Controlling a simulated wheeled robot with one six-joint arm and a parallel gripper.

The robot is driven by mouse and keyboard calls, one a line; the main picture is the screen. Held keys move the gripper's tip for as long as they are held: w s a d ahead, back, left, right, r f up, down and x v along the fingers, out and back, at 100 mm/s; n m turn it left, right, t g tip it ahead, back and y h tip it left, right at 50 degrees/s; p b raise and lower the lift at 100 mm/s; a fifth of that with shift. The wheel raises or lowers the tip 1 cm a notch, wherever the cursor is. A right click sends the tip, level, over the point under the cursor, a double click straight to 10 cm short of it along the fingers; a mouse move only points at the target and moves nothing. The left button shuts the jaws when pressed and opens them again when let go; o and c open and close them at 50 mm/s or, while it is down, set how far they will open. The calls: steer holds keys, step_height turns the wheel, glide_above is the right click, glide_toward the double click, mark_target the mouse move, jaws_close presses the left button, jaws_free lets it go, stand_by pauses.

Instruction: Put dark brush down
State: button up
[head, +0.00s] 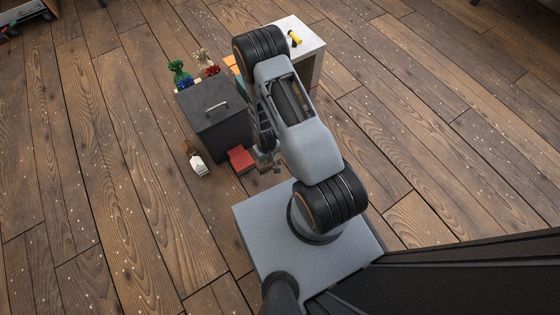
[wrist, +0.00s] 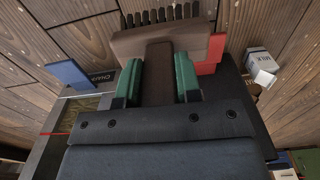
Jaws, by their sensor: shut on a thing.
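The dark brush (wrist: 160,42) is brown with a row of black bristles, and it lies across the top of the wrist view. My gripper (wrist: 158,76) is shut on its handle between two green finger pads. The bristles point away from the gripper. In the head view, my gripper (head: 264,158) and the brush (head: 267,167) are small and partly hidden by my arm. They are beside a red object (head: 241,159), to the right of a dark box. Whether the brush touches anything below it, I cannot tell.
The dark box (head: 212,108) has a handle on top. A white carton (head: 198,165) stands on the plank floor in front of it. Green (head: 178,72) and red (head: 206,64) items are behind. A pale table (head: 309,62) carries a yellow-and-black item (head: 295,39).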

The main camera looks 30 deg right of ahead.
steer(key=f, duration=0.2)
steer(key=d+f+b, duration=0.1)
steer(key=f, duration=0.1)
steer(key=shift+s, duration=0.2)
steer(key=w+d+f+b, duration=0.8)
steer(key=w+f, duration=0.1)
steer(key=f, duration=0.3)
steer(key=shift+d+b, duration=0.3)
steer(key=shift+d, duration=0.05)
steer(key=shift+f, duration=0.1)
steer(key=o, duration=0.9)
